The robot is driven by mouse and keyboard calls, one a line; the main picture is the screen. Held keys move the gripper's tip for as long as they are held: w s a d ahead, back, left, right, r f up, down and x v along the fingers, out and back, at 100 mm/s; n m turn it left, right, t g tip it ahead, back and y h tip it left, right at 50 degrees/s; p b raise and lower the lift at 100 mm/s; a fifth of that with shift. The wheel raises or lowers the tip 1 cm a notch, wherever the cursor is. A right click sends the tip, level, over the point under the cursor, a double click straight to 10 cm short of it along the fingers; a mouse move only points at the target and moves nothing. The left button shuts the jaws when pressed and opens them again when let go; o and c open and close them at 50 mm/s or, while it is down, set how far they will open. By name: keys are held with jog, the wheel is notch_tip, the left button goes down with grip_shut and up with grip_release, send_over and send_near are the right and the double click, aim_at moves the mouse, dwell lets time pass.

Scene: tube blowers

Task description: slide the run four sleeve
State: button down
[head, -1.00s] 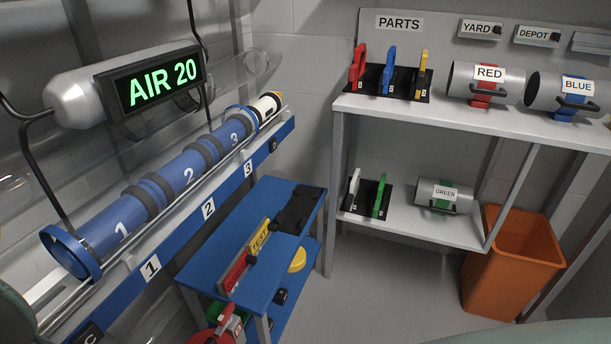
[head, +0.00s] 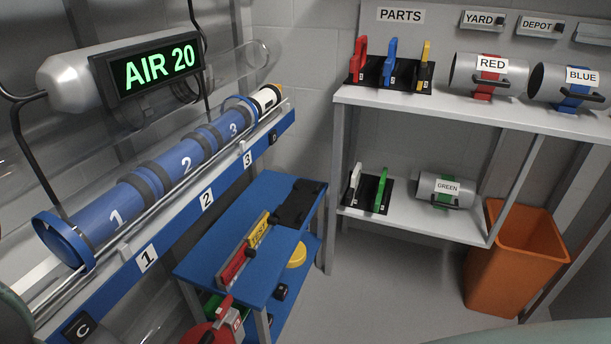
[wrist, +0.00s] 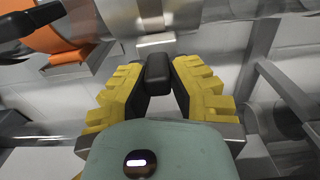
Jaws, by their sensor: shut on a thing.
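In the wrist view, my gripper (wrist: 157,82) has its yellow-padded fingers closed on a black grip (wrist: 157,68). A silvery metal band (wrist: 156,42) sits just beyond the grip, at the lower side of a pale round body. An orange part (wrist: 62,48) and a dark handle show to its upper left. No run number is readable there, so I cannot tell from the label which run this is. The head view does not show my gripper. It shows a blue tube run (head: 120,210) with sections marked 1, 2 and 3 on a rail at the left.
A blue bench (head: 225,240) with a TEST fixture stands beside the rail. A parts shelf (head: 470,112) holds colored parts and RED, BLUE and GREEN cylinders. An orange bin (head: 510,255) stands at the right. Grey floor is clear between bench and bin. A display (head: 155,70) reads AIR 20.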

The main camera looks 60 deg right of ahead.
jog(key=c, duration=0.9)
grip_release()
jog(key=shift+w+d, duration=0.15)
jog(key=shift+d, duration=0.05)
jog(key=shift+o, duration=0.2)
jog(key=v, duration=1.2)
jog(key=shift+a, duration=0.1)
